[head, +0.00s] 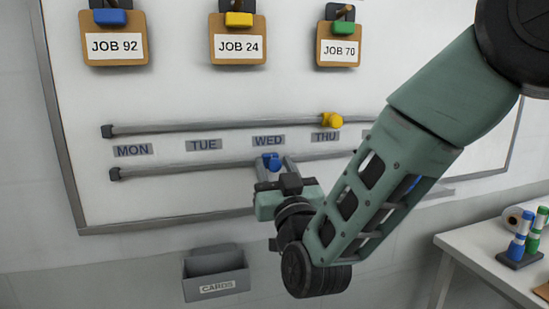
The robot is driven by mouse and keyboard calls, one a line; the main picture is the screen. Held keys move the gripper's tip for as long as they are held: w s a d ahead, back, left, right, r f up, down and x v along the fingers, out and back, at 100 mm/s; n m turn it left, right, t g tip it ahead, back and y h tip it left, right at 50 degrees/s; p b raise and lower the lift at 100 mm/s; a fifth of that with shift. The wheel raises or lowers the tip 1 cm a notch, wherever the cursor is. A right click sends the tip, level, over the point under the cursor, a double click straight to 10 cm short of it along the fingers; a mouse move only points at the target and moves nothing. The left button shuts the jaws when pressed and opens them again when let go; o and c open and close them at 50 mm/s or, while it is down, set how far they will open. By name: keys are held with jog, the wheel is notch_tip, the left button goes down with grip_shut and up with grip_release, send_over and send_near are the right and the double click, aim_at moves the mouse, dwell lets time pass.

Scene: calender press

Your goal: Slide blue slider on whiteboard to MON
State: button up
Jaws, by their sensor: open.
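The whiteboard (160,195) carries two horizontal rails with day labels between them. The blue slider (271,161) is on the lower rail (190,168), just below the WED label (268,141). The MON label (132,150) is at the rails' left end. My arm hides the lower rail's right part and the labels past THU.
A yellow slider (331,120) is on the upper rail (220,126) above THU. Job boards hang above, including JOB 24 (238,46). A grey CARDS box (215,275) is below the board. A table (480,255) with markers stands at right. The lower rail left of the blue slider is clear.

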jog(key=shift+w+a+r, duration=0.1)
jog(key=shift+w+r, duration=0.1)
jog(key=shift+w, duration=0.2)
grip_shut()
jog(key=shift+s+a+f+b, duration=0.15)
jog(key=shift+a+b, duration=0.15)
jog(key=shift+a, duration=0.2)
jog(key=s+a+b, duration=0.2)
jog(key=a, duration=0.4)
jog(key=s+a+b, duration=0.2)
jog(key=a, duration=0.5)
jog(key=s+a+b, duration=0.2)
jog(key=a, duration=0.5)
jog(key=shift+a+b, duration=0.1)
jog(key=shift+b, duration=0.2)
grip_release()
jog(key=shift+w, duration=0.1)
jog(key=b+v, duration=0.3)
jog(key=v, duration=1.4)
jog(key=shift+b, duration=0.35)
